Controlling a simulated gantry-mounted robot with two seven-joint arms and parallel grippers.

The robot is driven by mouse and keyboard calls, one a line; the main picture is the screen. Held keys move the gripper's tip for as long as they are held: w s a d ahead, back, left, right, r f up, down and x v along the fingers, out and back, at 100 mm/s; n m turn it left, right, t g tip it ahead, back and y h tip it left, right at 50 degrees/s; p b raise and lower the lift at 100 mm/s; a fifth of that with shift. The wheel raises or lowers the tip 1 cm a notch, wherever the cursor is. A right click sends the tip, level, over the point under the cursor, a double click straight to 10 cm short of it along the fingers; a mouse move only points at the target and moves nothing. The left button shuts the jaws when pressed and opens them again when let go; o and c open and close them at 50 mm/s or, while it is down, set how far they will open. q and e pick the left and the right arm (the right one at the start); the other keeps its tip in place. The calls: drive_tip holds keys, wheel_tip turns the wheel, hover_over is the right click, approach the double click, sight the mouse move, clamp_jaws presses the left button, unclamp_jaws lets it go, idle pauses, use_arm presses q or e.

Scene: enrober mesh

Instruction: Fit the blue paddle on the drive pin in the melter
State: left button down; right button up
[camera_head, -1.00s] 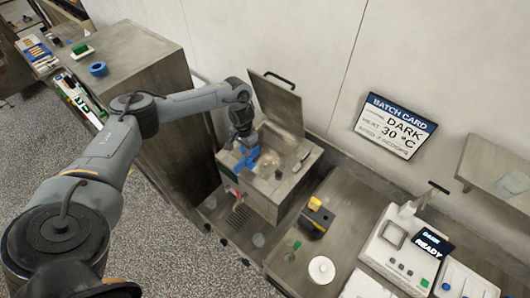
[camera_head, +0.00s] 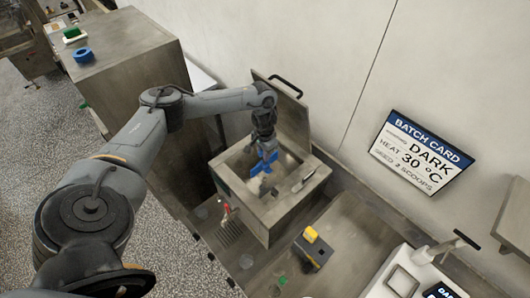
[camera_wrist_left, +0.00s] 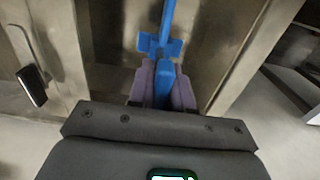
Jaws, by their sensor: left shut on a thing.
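The blue paddle (camera_head: 262,166) hangs below my left gripper (camera_head: 266,147), over the open tank of the melter (camera_head: 290,215). My left gripper is shut on the paddle. In the left wrist view the gripper fingers (camera_wrist_left: 163,86) close around the blue shaft, and the paddle (camera_wrist_left: 167,25) extends away from them toward the top edge. The melter's lid (camera_head: 285,115) stands open at the back. I cannot clearly make out the drive pin; the paddle and gripper cover much of the tank. My right gripper is not in view.
The lid's black handle (camera_wrist_left: 32,85) shows at the left of the wrist view. A yellow-and-black object (camera_head: 312,248) sits on the counter right of the melter. A blue ring (camera_head: 83,55) lies on the cabinet at left. A batch card (camera_head: 420,152) hangs on the wall.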

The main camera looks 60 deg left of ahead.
sight(264, 164)
use_arm(q)
drive_tip(key=shift+f+b, duration=0.4)
drive_tip(key=shift+f, duration=0.35)
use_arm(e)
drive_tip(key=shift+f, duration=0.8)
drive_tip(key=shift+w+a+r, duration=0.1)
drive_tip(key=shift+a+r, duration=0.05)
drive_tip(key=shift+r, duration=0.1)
use_arm(q)
drive_tip(key=shift+r+p, duration=0.2)
drive_tip(key=shift+p, duration=0.5)
drive_tip(key=shift+f+b, duration=1.65)
drive_tip(key=shift+f, duration=1.4)
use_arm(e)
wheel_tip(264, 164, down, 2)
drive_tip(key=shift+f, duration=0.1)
use_arm(q)
drive_tip(key=shift+p, duration=0.35)
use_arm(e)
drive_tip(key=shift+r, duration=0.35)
